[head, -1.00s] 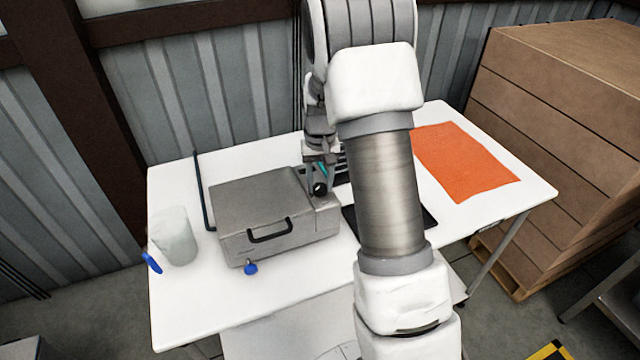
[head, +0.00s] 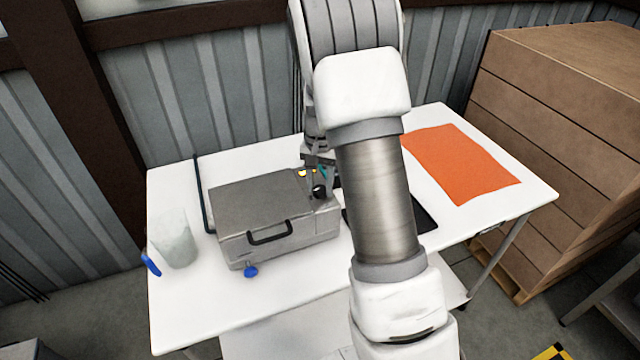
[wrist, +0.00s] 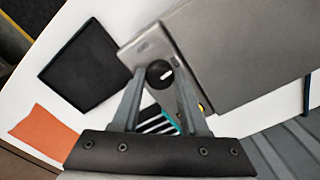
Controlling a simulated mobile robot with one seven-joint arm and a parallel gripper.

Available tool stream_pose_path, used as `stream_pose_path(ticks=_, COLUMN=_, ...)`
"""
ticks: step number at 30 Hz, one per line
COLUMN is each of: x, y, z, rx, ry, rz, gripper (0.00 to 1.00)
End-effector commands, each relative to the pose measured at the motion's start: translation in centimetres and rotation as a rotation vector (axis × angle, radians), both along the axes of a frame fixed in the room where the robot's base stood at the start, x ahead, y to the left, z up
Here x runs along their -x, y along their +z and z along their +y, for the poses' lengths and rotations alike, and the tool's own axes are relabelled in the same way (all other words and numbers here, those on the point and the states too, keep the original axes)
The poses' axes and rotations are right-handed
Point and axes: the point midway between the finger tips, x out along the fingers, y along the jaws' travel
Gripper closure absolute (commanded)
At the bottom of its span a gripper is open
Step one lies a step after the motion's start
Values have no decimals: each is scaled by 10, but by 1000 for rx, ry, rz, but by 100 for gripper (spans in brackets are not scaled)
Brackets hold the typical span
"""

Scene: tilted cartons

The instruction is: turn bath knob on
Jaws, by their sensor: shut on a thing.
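The bath is a grey metal box (head: 265,200) with a black lid handle (head: 269,232), on the white table. It also shows in the wrist view (wrist: 250,50). Its round black knob (head: 319,192) is on a lower panel at the box's right end. In the wrist view the knob (wrist: 159,74) carries a white mark and sits between my fingertips. My gripper (wrist: 160,80) is shut on the knob. A small amber spot (head: 302,172) shows on the panel behind the knob. The arm hides part of the area right of the bath.
A clear beaker (head: 174,240) and a blue item (head: 151,264) stand left of the bath. A black mat (wrist: 84,66) and an orange mat (head: 460,165) lie right. Stacked brown cartons (head: 550,120) stand beyond the table.

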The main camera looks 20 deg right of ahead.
Motion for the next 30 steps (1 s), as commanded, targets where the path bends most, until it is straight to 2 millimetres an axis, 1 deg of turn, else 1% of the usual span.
stream_pose_path(ticks=7, x=-1, y=1, z=0, rx=0, ry=1, rz=-4, gripper=100)
stream_pose_path(ticks=8, x=-1, y=1, z=0, rx=0, ry=1, rz=-4, gripper=53)
stream_pose_path(ticks=9, x=-1, y=1, z=0, rx=0, ry=1, rz=-4, gripper=46)
stream_pose_path(ticks=10, x=-1, y=1, z=0, rx=0, ry=1, rz=-4, gripper=44)
stream_pose_path(ticks=18, x=0, y=1, z=0, rx=1, ry=1, rz=-2, gripper=44)
stream_pose_path(ticks=21, x=-1, y=6, z=0, rx=1, ry=2, rz=-4, gripper=44)
stream_pose_path(ticks=23, x=-1, y=13, z=0, rx=1, ry=2, rz=-4, gripper=44)
stream_pose_path(ticks=26, x=-1, y=31, z=0, rx=1, ry=2, rz=-6, gripper=44)
stream_pose_path(ticks=30, x=-1, y=65, z=0, rx=1, ry=1, rz=-8, gripper=44)
